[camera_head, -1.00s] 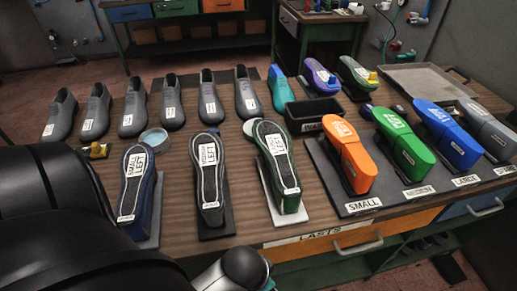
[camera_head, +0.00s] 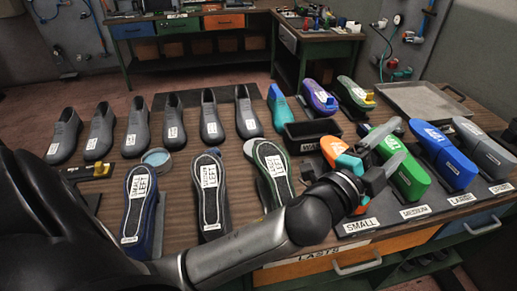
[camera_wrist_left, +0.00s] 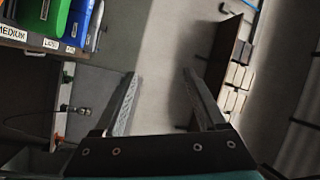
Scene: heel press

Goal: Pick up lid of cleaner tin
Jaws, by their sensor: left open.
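A small round pale-blue tin (camera_head: 156,158) stands on the table between the grey shoes and the blue-soled last. It looks like the cleaner tin, but I cannot tell its lid apart from it at this size. My left gripper (camera_head: 398,139) is open and empty, in front of and above the orange and green lasts, far to the right of the tin. In the left wrist view my left gripper's fingers (camera_wrist_left: 160,75) are spread with only floor between them. The tin is not in that view. My right gripper is not in view.
Grey shoes (camera_head: 168,120) stand in a row behind the tin. Upturned soles (camera_head: 212,195) stand in front. A dark bin (camera_head: 311,130) and a grey tray (camera_head: 425,103) lie to the right. The green last (camera_head: 408,172) is close to my gripper.

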